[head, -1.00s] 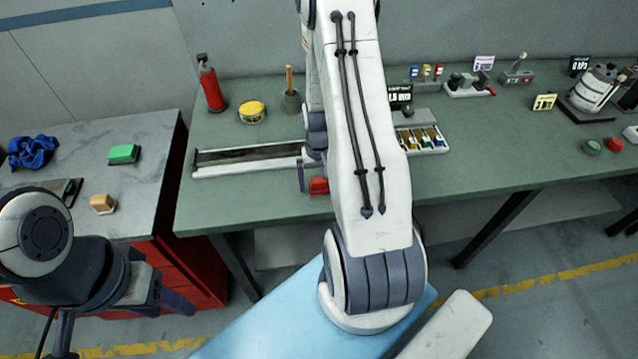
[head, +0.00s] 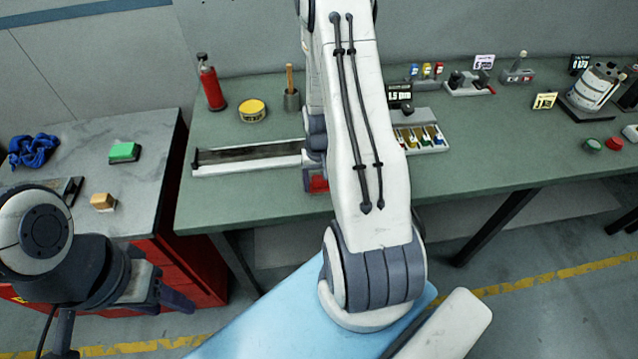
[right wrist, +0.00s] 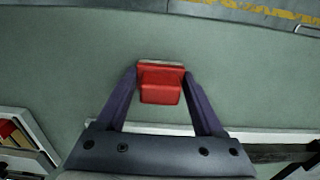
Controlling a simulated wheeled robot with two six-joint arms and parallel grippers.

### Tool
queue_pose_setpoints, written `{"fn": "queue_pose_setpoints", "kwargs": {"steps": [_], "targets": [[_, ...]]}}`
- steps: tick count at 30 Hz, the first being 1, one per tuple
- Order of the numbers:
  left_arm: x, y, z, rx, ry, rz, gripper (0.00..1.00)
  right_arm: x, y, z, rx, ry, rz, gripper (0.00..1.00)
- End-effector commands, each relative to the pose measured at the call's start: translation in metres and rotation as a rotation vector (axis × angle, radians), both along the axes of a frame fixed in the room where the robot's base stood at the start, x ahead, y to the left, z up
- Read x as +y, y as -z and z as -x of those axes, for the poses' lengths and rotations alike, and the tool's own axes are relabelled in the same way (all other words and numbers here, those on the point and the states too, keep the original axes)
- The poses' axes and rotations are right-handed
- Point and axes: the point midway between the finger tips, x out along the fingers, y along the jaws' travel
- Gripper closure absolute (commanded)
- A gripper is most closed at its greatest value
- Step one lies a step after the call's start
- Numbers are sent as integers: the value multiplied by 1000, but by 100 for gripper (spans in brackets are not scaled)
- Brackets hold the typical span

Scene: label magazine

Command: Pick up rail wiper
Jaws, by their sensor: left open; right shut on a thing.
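The rail wiper appears to be a red block (right wrist: 161,90) with a pale strip along one edge. In the right wrist view it sits between the two dark fingers of my right gripper (right wrist: 160,84), which are shut on its sides. In the head view the red block (head: 319,184) is partly hidden by my right gripper (head: 313,181) and arm, at the front of the green bench. Whether it touches the bench is hard to tell. My left gripper (head: 176,284) is open and empty, low at the left, apart from the bench.
A long rail tray (head: 245,161) lies just behind the block. A yellow tin (head: 253,111), a cup with a wooden handle (head: 291,97) and a red extinguisher-like bottle (head: 210,85) stand behind it. A multi-colour label magazine (head: 423,139) is to the right. The front bench strip is largely clear.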

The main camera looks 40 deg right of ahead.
Motion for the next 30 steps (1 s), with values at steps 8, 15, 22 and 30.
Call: {"fn": "queue_pose_setpoints", "kwargs": {"steps": [8, 15, 22, 30], "targets": [[0, 13, 0, 0, 0, 0, 50, -1, -31, -2, -7, 0, 4, 88], [0, 29, 0, 0, 1, 0, 50, -39, -65, 34, -5, 9, 5, 88], [0, 38, 0, 0, 2, 0, 50, -71, -92, 64, -4, 5, 3, 88], [0, 41, 0, 0, 2, 0, 50, -86, -106, 78, 0, 2, 1, 88]]}}
